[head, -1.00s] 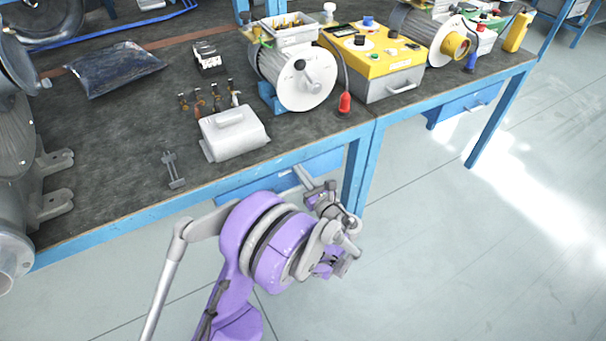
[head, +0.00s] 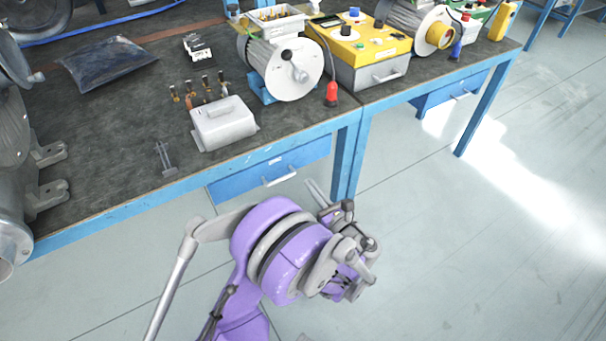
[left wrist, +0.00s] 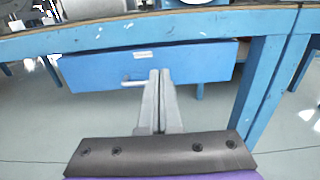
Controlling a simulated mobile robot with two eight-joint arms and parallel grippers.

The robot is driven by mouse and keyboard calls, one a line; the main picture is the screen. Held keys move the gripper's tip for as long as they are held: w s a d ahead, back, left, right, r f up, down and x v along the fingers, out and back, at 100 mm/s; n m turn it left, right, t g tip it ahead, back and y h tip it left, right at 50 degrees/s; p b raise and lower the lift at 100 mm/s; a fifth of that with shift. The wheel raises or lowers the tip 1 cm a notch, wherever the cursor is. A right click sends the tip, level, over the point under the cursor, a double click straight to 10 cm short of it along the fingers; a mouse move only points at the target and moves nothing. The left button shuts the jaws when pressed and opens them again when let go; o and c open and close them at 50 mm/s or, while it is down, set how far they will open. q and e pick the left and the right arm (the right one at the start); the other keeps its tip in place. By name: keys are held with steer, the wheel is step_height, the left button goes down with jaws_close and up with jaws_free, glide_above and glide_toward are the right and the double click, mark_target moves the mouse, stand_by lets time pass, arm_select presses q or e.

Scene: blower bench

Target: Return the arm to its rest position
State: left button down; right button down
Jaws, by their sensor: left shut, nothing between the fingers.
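My left arm, purple and grey, stands in front of the bench in the head view, over open floor. My left gripper (head: 318,193) points toward the bench front, below the worktop edge and near a table leg. In the left wrist view its two grey fingers (left wrist: 160,88) lie together, shut, with nothing between them. Beyond the fingertips is the blue drawer (left wrist: 150,65) under the worktop. The drawer also shows in the head view (head: 240,183), and I cannot tell the exact gap to it. My right gripper is in neither view.
The bench (head: 110,185) carries a motor with a white disc (head: 290,80), a yellow-topped control box (head: 365,65), a grey cover (head: 225,125), small terminals and a dark bag (head: 108,62). A large grey machine (head: 15,150) stands at left. Floor at right is clear.

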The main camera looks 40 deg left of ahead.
arm_select(q)
steer(key=shift+v, duration=0.85)
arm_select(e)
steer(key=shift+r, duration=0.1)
